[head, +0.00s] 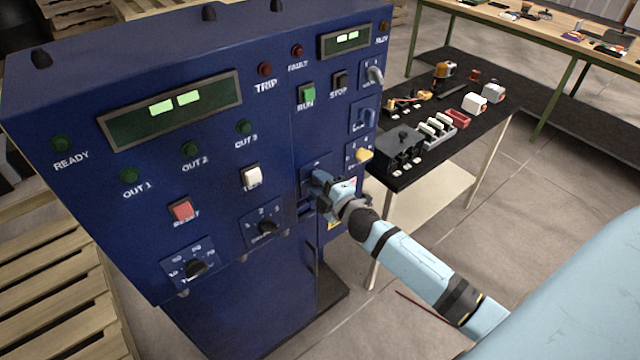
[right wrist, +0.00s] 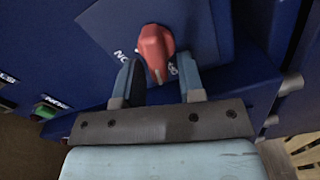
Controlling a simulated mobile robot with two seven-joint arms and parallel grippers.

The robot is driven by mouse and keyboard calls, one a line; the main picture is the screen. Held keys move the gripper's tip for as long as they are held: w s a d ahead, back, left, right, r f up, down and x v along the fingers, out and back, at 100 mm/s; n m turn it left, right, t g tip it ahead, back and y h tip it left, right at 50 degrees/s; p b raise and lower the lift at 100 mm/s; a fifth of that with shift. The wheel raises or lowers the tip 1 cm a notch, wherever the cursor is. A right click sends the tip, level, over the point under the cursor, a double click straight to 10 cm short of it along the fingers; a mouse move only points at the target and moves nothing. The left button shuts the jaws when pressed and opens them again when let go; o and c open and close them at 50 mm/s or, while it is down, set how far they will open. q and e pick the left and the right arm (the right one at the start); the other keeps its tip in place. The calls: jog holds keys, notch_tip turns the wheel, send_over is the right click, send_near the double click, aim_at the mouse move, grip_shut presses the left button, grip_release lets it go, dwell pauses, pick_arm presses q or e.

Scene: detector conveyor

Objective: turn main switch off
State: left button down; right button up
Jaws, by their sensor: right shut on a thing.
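The main switch is a red rotary knob (right wrist: 153,46) on a blue plate, seen in the right wrist view. Its handle stands nearly upright in that view, with its lower end between my fingers. White letters show at its lower left; a mark at its lower right is partly covered. My right gripper (right wrist: 157,70) is shut on the knob, one finger on each side. In the head view, my right gripper (head: 322,190) is against the front of the blue cabinet (head: 230,310), hiding the knob. My left gripper is not in view.
A black-topped table (head: 470,131) with small parts stands right of the cabinet. Pallets (head: 50,290) lie left.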

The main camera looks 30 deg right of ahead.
jog(key=shift+f+n+b, duration=0.25)
jog(key=shift+n+b, duration=0.05)
jog(key=shift+n, duration=1.3)
jog(key=o, duration=0.6)
jog(key=shift+c, duration=0.2)
jog(key=shift+s, duration=0.1)
jog(key=s+d+b, duration=0.1)
jog(key=s+b, duration=0.1)
jog(key=s, duration=1.1)
jog(key=shift+s+b, duration=0.35)
jog(key=shift+b, duration=0.05)
